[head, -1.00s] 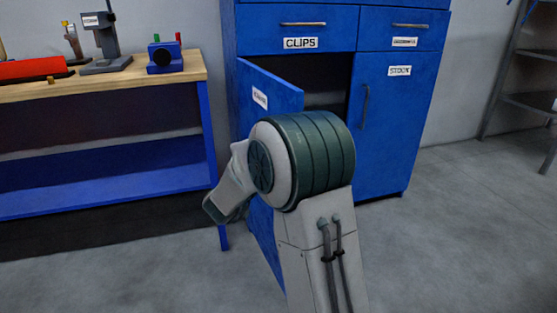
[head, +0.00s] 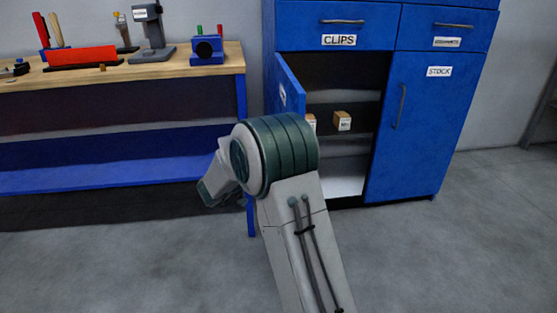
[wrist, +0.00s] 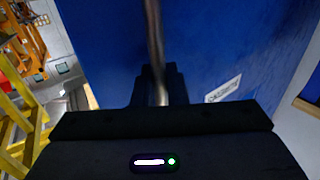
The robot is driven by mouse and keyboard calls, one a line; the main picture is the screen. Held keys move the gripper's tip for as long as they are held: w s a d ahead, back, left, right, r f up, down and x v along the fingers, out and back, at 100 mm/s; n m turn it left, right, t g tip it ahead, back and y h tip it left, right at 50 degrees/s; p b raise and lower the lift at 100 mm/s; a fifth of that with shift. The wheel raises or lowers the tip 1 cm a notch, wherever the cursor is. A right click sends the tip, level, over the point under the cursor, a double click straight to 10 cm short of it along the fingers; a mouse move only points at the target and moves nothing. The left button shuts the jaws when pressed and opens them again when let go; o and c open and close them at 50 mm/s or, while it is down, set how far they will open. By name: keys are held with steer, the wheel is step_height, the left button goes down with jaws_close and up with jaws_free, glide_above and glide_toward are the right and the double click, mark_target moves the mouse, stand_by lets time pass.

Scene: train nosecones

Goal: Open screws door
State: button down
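The blue screws door (head: 291,88) is swung well open at the left of the cabinet in the head view, seen at a steep angle. Its white label (head: 283,97) is too small to read. In the wrist view the door's blue face (wrist: 110,40) fills most of the picture, with the label (wrist: 223,89) at right. A metal bar handle (wrist: 154,35) runs down between the black fingers of my gripper (wrist: 160,85), which look closed around it. In the head view my arm hides the lower door, and the gripper is out of sight.
Small boxes (head: 342,121) sit on a shelf inside the open compartment. The stock door (head: 420,125) and the clips drawer (head: 338,22) are closed. A workbench (head: 120,76) with tools stands at left. The grey floor (head: 450,250) at right is clear.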

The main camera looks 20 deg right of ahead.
steer(key=c, duration=1.5)
jaws_free()
steer(key=shift+c, duration=0.2)
steer(key=p+v, duration=0.4)
steer(key=v, duration=1)
steer(key=shift+d+r, duration=0.1)
